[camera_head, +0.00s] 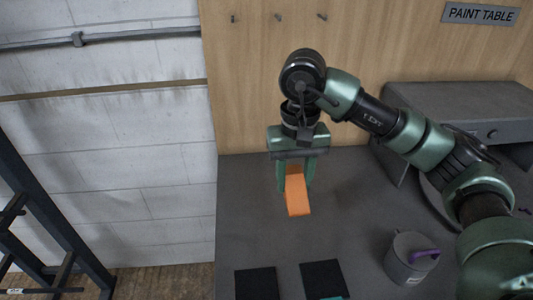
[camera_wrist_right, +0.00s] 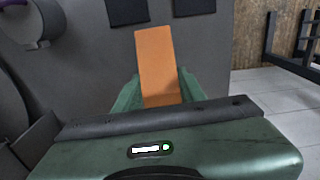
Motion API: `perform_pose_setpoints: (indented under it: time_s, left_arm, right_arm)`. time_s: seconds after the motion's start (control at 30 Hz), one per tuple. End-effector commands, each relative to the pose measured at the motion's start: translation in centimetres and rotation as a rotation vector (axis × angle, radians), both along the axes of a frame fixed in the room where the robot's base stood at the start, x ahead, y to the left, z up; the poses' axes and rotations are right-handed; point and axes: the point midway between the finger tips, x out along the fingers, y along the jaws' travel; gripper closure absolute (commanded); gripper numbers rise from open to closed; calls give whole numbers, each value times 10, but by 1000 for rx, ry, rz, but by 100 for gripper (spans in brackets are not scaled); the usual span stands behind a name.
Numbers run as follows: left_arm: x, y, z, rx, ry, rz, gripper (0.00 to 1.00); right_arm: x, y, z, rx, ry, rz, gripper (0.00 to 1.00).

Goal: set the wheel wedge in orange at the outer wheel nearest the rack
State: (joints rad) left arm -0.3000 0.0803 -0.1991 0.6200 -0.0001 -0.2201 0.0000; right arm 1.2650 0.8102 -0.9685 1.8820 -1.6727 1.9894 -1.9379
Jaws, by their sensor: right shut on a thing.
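The orange wheel wedge (camera_head: 297,200) hangs between the fingers of my right gripper (camera_head: 295,183), above the grey table top in the head view. In the right wrist view the wedge (camera_wrist_right: 157,62) stands out beyond the green fingers of the right gripper (camera_wrist_right: 158,92), which are shut on its near part. Its height above the table is hard to tell. A dark metal frame, possibly the rack, (camera_head: 45,165) stands at the left edge of the head view. No wheel is in view. My left gripper is not in view.
The grey table (camera_head: 245,225) carries two black squares (camera_head: 257,284) at its front and a grey pot (camera_head: 411,258) with a purple handle at right. A wooden back panel (camera_head: 240,90) with a "PAINT TABLE" sign (camera_head: 480,13) rises behind. A grey box (camera_head: 450,105) stands at back right.

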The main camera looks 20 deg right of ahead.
Motion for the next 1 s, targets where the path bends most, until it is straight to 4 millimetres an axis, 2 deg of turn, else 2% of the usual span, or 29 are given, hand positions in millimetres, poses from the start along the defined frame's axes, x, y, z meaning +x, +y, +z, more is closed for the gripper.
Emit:
perform_pose_setpoints:
  time_s: [0.2,0.3,0.5,0.7,0.8,1.0]
  left_arm:
    - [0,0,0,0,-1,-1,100]
    - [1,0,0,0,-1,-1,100]
    - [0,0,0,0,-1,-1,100]
    - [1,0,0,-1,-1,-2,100]
    - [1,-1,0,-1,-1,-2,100]
    - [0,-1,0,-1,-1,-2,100]
  right_arm:
    - [-41,29,-26,-4,-1,167,100]
    - [-53,35,-32,0,2,208,100]
    - [-58,37,-38,1,5,219,100]
    - [-87,37,-74,0,12,220,100]
    - [-95,37,-84,2,7,220,100]
    - [-96,37,-84,0,2,219,100]
